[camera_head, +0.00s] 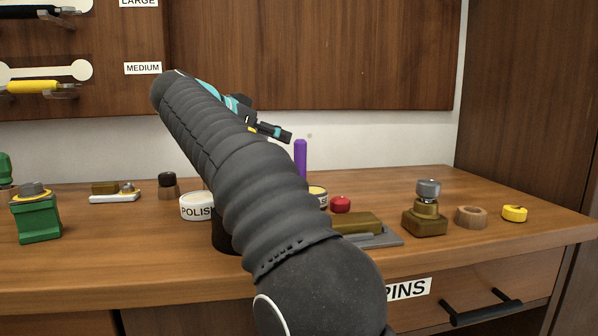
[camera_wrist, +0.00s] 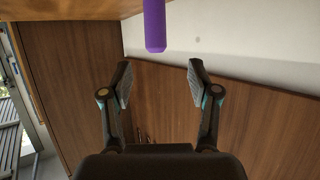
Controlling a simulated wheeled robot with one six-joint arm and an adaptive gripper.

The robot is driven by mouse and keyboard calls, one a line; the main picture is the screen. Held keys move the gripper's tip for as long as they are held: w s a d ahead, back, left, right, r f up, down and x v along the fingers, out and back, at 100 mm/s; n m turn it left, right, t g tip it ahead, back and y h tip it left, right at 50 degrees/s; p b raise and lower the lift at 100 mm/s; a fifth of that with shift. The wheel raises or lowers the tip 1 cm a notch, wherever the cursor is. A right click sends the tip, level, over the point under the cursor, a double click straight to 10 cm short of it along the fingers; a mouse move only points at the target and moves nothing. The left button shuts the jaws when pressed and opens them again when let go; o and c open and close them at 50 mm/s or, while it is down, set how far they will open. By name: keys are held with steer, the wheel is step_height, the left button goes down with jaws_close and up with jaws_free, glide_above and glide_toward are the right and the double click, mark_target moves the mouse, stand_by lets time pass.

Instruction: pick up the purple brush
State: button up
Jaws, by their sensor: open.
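The purple brush (camera_head: 300,158) stands upright on the wooden worktop, with its lower part hidden behind my arm in the head view. In the wrist view, the end of its purple handle (camera_wrist: 155,25) shows at the top edge, beyond my fingertips. My gripper (camera_wrist: 160,78) is open with nothing between its fingers. In the head view, my gripper (camera_head: 270,130) is partly hidden by my arm, and a dark finger shows up and left of the brush, apart from it.
A white polish tin (camera_head: 194,207) and a second tin (camera_head: 318,194) flank my arm. A red-topped item (camera_head: 341,204), a brass block (camera_head: 357,223), a brass fitting (camera_head: 427,215) and a wooden ring (camera_head: 470,216) stand right. A green fitting (camera_head: 37,219) stands left. A wooden wall board (camera_head: 380,60) rises behind.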

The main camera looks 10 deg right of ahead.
mark_target(296, 144)
steer(key=shift+s+d+x, duration=0.1)
steer(key=shift+s+x, duration=0.05)
steer(key=shift+x, duration=2.2)
steer(key=shift+s+d+x, duration=0.1)
steer(key=shift+s+x, duration=0.05)
steer(key=shift+x, duration=2.15)
jaws_close()
